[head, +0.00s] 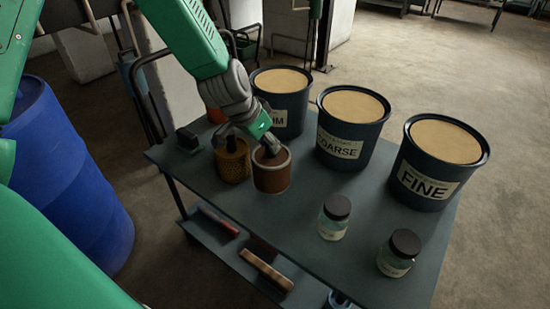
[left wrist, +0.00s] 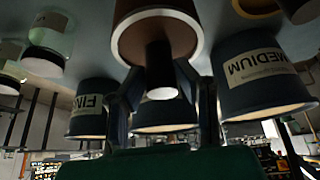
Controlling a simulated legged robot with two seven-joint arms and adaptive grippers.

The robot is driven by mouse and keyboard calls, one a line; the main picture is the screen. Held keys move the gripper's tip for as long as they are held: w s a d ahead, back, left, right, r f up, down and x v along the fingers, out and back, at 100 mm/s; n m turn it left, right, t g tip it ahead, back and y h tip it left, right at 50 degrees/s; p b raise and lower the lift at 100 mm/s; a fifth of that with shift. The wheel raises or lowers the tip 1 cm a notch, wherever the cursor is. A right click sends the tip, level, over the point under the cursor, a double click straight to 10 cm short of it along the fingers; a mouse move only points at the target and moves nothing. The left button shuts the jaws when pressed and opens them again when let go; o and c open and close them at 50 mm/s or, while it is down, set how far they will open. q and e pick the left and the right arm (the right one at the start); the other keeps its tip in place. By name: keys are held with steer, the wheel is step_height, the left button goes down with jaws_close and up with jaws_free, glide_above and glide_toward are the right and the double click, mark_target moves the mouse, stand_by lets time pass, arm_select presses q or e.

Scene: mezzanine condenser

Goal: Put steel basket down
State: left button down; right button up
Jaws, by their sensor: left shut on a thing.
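A brown cylinder with a paler rim, which I take as the steel basket (head: 272,178), is at the cart's left part in the head view. In the left wrist view the basket (left wrist: 128,38) is above, with a dark central post (left wrist: 160,72) toward me. My left gripper (head: 268,147) is over its top, its fingers shut on the post; the gripper also shows in the wrist view (left wrist: 160,92). The basket is upright, at or just above the cart top; I cannot tell if it touches. My right gripper is not in view.
The grey cart top (head: 285,215) has clear room in front of the basket. A yellowish mesh basket (head: 233,163) is close on the left. Sand-filled tubs, COARSE (head: 345,145) and FINE (head: 425,185) among them, line the back. Two lidded jars (head: 334,222) (head: 397,258) stand at the front right.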

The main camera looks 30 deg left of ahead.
mark_target(266, 153)
arm_select(q)
steer(key=shift+w+a+f, duration=0.1)
steer(key=shift+a+f, duration=0.05)
steer(key=shift+f, duration=0.65)
step_height(266, 153, down, 3)
steer(key=shift+r+b, duration=0.1)
steer(key=shift+b, duration=0.5)
steer(key=shift+r, duration=0.1)
steer(key=c, duration=1.2)
jaws_free()
